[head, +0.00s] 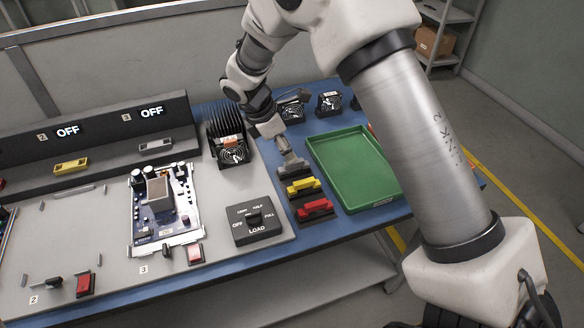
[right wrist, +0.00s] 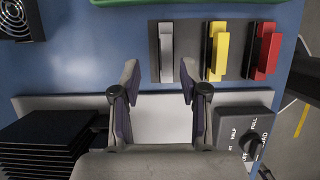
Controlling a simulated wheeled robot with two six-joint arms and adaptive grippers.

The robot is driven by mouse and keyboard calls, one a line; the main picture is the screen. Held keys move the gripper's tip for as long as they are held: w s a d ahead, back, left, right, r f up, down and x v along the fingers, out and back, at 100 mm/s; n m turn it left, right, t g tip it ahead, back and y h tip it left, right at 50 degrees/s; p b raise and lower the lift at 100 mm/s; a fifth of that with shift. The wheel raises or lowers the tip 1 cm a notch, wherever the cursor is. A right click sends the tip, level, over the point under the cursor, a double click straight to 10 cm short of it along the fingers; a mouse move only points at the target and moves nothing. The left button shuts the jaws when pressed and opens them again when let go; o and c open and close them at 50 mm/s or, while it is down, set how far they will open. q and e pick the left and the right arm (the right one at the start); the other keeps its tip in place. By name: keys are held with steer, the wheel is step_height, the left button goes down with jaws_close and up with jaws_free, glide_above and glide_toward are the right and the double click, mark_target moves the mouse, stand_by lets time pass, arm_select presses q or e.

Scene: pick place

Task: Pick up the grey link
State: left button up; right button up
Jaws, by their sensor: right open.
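The grey link (right wrist: 166,52) lies in a dark holder (right wrist: 191,68), beside a yellow link (right wrist: 217,52) and a red link (right wrist: 264,52). In the head view the grey link (head: 294,169) is at the far end of the row and partly hidden by my right gripper (head: 288,155). In the right wrist view my right gripper (right wrist: 159,76) is open and empty. The grey link is just beyond its fingertips, in line with the gap between them and slightly right of its middle. My left gripper is not in view.
A green tray (head: 387,200) stands right of the holder. A LOAD dial box (head: 255,222) is in front left, and a black finned fan unit (head: 229,150) is left of the gripper. A circuit board (head: 163,205) lies on the grey panel.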

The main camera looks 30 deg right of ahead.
steer(key=x, duration=0.4)
steer(key=shift+s+a, duration=0.15)
steer(key=shift+s, duration=0.25)
steer(key=shift+w+f, duration=0.15)
steer(key=shift+f, duration=0.1)
steer(key=shift+r, duration=0.15)
jaws_close()
step_height(320, 180, up, 13)
steer(key=p, duration=0.5)
steer(key=shift+r, duration=0.25)
